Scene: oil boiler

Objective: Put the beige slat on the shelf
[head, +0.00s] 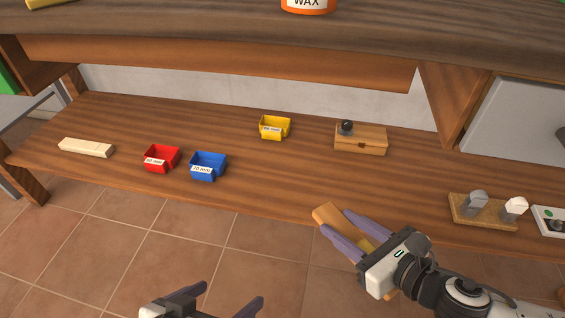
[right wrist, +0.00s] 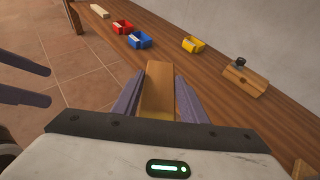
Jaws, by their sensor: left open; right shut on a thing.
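The beige slat (head: 328,214), a tan wooden piece, is held between the fingers of my right gripper (head: 335,220). It also shows in the right wrist view (right wrist: 158,92), pointing away from the palm. In the head view its far end overlaps the front edge of the lower wooden shelf (head: 300,178); I cannot tell its height above it. Part of the slat is hidden by the fingers. My left gripper (head: 233,293) is open and empty over the floor, in front of the shelf.
On the shelf are a cream block (head: 86,148), a red bin (head: 161,158), a blue bin (head: 207,166), a yellow bin (head: 275,127) and a wooden box with a dark knob (head: 361,140). A board with grey and white pieces (head: 482,211) stands right. The shelf's middle front is clear.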

